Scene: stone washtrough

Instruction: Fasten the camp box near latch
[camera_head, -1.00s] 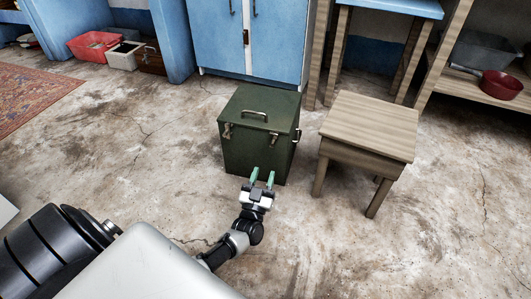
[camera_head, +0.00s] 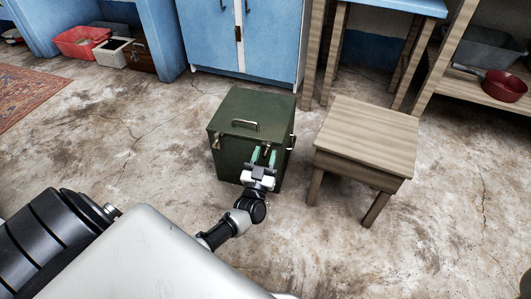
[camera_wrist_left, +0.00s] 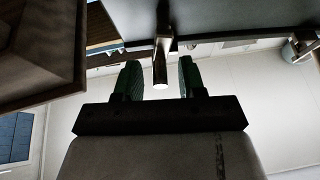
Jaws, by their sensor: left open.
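The dark green camp box (camera_head: 232,150) stands upright on the floor, with its lid down and a metal carry handle (camera_head: 245,125) on top. One metal latch (camera_head: 216,141) is at the left of its front face. Another latch (camera_head: 272,156) is at the right of that face, partly hidden by my gripper. My left gripper (camera_head: 263,157) is open at this right latch. In the left wrist view, the latch (camera_wrist_left: 161,60) hangs between the two green fingers (camera_wrist_left: 160,80), with gaps on both sides. The other latch (camera_wrist_left: 301,46) shows at the right there. My right gripper is not in view.
A wooden stool (camera_head: 366,135) stands close to the box's right; it also shows in the left wrist view (camera_wrist_left: 45,45). A blue cabinet (camera_head: 265,60) is behind the box. Open concrete floor (camera_head: 150,160) lies left of the box and in front of the stool.

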